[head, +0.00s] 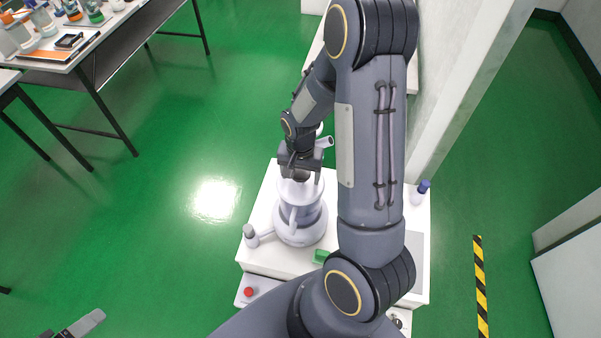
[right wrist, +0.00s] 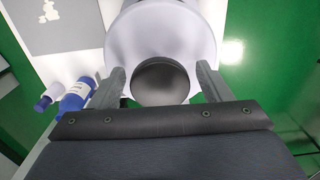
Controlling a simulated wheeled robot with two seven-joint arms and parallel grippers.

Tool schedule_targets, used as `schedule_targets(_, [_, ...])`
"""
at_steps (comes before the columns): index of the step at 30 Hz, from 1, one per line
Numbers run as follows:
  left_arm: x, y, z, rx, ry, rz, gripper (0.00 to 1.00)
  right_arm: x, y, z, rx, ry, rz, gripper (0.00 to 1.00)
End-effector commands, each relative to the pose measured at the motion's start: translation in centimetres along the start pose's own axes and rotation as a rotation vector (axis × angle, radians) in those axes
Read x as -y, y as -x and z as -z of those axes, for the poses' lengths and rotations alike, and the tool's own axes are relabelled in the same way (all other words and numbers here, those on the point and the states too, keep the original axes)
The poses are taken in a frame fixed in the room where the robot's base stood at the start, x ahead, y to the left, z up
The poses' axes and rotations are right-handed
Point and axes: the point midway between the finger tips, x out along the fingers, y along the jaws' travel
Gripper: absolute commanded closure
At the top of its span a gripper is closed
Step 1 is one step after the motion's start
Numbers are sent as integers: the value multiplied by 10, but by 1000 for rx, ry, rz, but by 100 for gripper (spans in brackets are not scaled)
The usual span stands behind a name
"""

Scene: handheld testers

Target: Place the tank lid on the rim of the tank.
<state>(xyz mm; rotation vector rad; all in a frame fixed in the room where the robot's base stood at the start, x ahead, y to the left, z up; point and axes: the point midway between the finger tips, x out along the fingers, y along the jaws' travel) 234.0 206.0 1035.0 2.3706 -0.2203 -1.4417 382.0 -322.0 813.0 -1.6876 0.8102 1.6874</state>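The tank (head: 300,232) stands upright on a white table, with a pale body and a wide base. The pale tank lid (head: 313,190) is at its top; it also shows in the right wrist view (right wrist: 118,50), with a round dark knob (right wrist: 160,82). I cannot tell whether the lid sits flat all round the rim. My right gripper (head: 300,174) is above the lid. In the right wrist view its two fingers (right wrist: 160,75) stand either side of the knob, with a visible gap on each side. My left gripper (head: 82,324) shows only partly, low at the left, away from the table.
A red button (head: 248,292) is at the front. A cluttered bench (head: 50,79) stands far left.

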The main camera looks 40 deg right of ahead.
Motion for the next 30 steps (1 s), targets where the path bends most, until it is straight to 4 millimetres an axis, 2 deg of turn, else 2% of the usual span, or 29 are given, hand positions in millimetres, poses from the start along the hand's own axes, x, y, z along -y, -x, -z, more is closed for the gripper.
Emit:
schedule_targets(6, [-1,2,1,0,0,0,20,0,3,0,0,-1,0,29])
schedule_targets(11, [-6,12,6,-1,0,0,20,0,19,1,-2,-2,2,29])
schedule_targets(21, [-5,11,6,0,0,0,20,1,92,1,-4,0,5,29])
schedule_targets(25, [-6,12,6,0,0,0,20,1,114,1,-3,-1,4,29])
schedule_targets(30, [-6,12,6,0,0,0,20,0,130,0,0,2,4,29])
